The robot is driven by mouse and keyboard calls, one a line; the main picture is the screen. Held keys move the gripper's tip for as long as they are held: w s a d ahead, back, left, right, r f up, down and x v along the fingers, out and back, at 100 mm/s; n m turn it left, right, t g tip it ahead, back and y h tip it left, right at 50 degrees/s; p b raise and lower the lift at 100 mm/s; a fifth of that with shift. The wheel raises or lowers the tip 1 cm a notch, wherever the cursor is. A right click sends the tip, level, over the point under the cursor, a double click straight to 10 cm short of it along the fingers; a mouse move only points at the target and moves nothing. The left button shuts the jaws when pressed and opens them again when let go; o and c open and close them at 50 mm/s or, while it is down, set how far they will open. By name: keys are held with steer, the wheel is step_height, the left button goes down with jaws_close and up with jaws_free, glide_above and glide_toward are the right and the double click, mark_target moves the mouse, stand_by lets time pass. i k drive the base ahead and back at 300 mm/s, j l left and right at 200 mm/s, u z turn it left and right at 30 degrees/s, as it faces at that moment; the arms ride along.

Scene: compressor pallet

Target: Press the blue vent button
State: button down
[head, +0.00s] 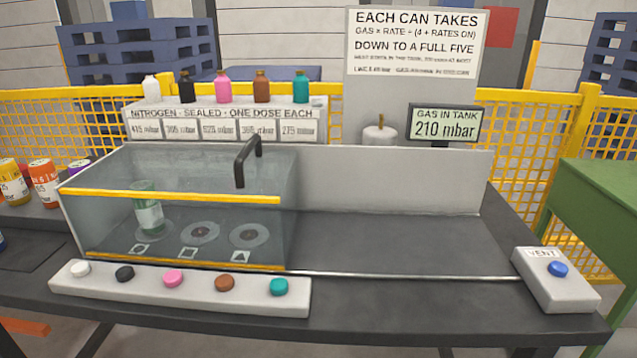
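The blue vent button (558,269) sits on top of a pale grey box (562,290) marked "VENT". The box is at the right end of the dark workbench (400,320), near its front edge. The button's top is uncovered and nothing touches it. A display (445,123) behind the bench reads "GAS IN TANK 210 mbar". My gripper is not in view.
A glass enclosure (110,220) holds a pale green can and round marked spots. A strip (180,301) of several coloured buttons lies in front of it. Coloured bottles stand on a shelf behind. A green table (600,190) is at right. The bench's middle right is clear.

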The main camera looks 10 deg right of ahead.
mark_target(557, 269)
steer(key=z, duration=1.35)
